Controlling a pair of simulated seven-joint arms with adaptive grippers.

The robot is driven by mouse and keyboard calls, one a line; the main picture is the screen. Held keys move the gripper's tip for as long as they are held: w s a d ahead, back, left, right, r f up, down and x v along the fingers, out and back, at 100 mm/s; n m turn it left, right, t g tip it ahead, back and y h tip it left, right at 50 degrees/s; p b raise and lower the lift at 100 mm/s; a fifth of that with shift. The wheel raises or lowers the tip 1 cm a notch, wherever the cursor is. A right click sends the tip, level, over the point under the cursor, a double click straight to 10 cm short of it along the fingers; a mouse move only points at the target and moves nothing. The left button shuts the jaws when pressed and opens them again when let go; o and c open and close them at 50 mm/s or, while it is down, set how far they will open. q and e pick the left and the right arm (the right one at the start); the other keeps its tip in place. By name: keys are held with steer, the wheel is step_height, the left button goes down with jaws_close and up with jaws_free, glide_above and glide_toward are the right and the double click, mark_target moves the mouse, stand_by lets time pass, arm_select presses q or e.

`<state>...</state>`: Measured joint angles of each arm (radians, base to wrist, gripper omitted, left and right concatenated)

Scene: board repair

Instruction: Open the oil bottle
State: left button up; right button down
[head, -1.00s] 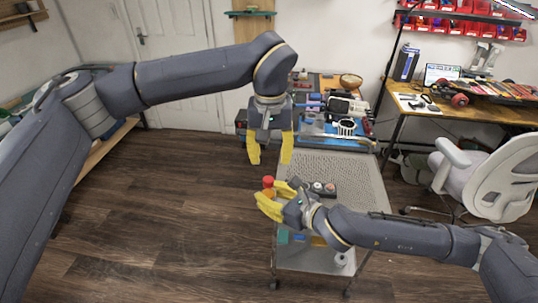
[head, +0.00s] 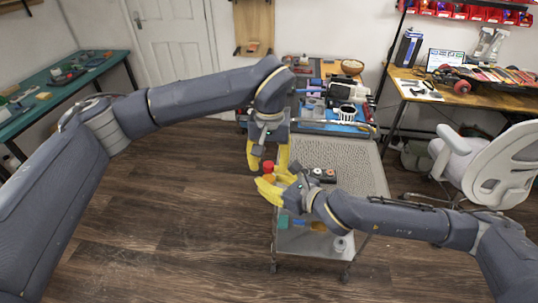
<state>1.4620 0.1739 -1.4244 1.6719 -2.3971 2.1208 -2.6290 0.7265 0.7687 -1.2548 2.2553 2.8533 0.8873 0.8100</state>
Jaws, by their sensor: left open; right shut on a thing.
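The oil bottle shows mainly as its red cap (head: 268,166). The rest of the bottle is hidden by the fingers. My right gripper (head: 268,185) comes in from the right with yellow fingers shut around the bottle below the cap. My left gripper (head: 268,163) points down from above, its yellow fingers open, one on each side of the red cap. I cannot tell whether either finger touches the cap.
The grey cart (head: 352,165) lies behind and right of the grippers. A dark holder with small round jars (head: 316,172) stands on it. A workbench (head: 335,127) with tools is behind. An office chair (head: 490,165) stands at the right.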

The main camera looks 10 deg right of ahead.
arm_select(q)
steer(key=shift+o, duration=0.4)
steer(key=shift+f, duration=0.2)
jaws_close()
